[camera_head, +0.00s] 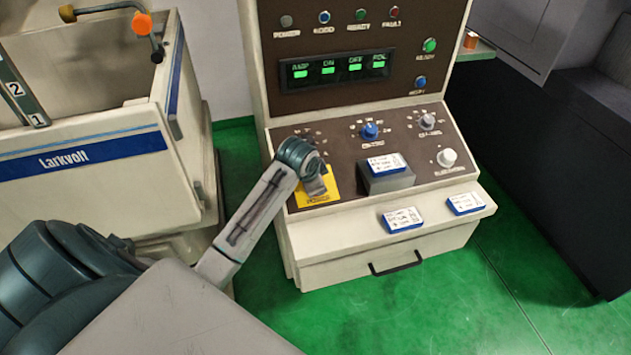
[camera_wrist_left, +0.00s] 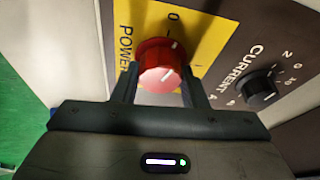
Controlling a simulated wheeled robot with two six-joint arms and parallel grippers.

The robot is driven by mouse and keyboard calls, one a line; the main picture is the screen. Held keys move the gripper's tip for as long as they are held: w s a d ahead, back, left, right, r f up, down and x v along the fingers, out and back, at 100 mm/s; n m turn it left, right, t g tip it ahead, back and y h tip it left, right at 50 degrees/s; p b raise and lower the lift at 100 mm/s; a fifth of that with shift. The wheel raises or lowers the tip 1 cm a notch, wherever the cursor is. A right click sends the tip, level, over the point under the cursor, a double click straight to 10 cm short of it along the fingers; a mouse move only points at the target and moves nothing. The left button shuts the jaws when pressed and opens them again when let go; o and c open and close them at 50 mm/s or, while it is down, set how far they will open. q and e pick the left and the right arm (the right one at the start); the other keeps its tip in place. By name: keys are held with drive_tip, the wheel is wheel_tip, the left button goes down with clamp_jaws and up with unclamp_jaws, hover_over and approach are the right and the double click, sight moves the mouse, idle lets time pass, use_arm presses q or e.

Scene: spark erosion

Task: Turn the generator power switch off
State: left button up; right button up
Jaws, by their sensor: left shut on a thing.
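The generator power switch is a red round knob (camera_wrist_left: 160,66) on a yellow plate marked POWER (camera_wrist_left: 205,35), seen in the left wrist view. A "0" is printed on the plate above the knob. A white line on the knob's face slants toward the upper right. My left gripper (camera_wrist_left: 158,76) has one finger on each side of the knob and is shut on it. In the head view my left gripper (camera_head: 314,184) is at the yellow plate (camera_head: 322,196) on the console's lower left, and hides the knob. My right gripper is not in view.
The console (camera_head: 366,130) carries a blue knob (camera_head: 370,131), a grey knob (camera_head: 427,120), a white knob (camera_head: 446,157) and a lit green display (camera_head: 340,68). Blue-edged cards (camera_head: 403,218) lie on its front ledge. A black CURRENT knob (camera_wrist_left: 262,90) sits right of the plate.

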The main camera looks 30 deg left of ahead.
use_arm(q)
drive_tip(key=shift+s+d+f+n+y, duration=0.1)
drive_tip(key=shift+f+n+y, duration=0.15)
drive_tip(key=shift+n, duration=0.7)
drive_tip(key=shift+s+f+n+y, duration=0.1)
drive_tip(key=shift+f+n+y, duration=0.15)
drive_tip(key=shift+n, duration=0.7)
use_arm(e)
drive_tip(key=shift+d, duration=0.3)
use_arm(q)
drive_tip(key=o, duration=0.9)
drive_tip(key=shift+r, duration=0.1)
drive_tip(key=shift+o, duration=0.3)
drive_tip(key=shift+d, duration=0.1)
drive_tip(key=shift+w+a+r, duration=0.1)
drive_tip(key=shift+w+a, duration=0.1)
drive_tip(key=shift+a, duration=0.05)
drive_tip(key=b+v, duration=0.3)
drive_tip(key=v, duration=0.8)
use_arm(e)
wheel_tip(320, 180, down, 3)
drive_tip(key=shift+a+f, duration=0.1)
